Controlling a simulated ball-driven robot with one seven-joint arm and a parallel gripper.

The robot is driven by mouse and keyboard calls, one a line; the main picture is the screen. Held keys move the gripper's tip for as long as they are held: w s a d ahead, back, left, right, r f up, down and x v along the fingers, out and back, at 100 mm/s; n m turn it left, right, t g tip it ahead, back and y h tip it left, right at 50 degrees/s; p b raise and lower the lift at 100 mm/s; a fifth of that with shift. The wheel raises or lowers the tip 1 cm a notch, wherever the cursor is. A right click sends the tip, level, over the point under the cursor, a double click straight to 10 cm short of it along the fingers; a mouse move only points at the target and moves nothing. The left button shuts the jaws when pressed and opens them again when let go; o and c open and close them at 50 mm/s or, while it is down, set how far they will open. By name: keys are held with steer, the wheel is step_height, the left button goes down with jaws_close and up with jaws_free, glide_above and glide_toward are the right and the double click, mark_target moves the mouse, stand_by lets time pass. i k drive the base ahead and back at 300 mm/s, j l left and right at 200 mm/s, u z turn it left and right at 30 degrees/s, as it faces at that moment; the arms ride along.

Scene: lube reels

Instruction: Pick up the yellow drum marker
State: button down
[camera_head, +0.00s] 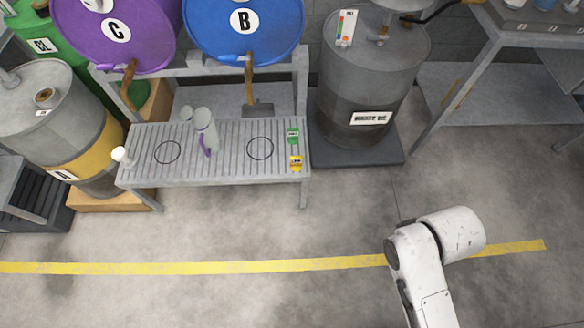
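The yellow drum marker (296,163) is a small yellow tag with dark print. It is at the front right corner of the slatted grey bench (225,178), just in front of a similar green marker (293,136). My white arm shows at the lower right, over the floor, well apart from the bench and the marker. Its gripper end cannot be made out in this view.
A grey waste drum (350,95) stands right, a yellow-banded drum (85,155) left. The floor in front is clear, with a yellow line.

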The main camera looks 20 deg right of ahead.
mark_target(296, 162)
steer(key=i+l+u, duration=0.1)
steer(key=i+l, duration=0.25)
steer(key=i+l+u, duration=0.1)
steer(key=i+l, duration=0.25)
steer(key=l, duration=0.2)
steer(key=i+l+u, duration=0.15)
steer(key=i+l, duration=0.2)
steer(key=l, duration=0.15)
steer(key=u, duration=0.9)
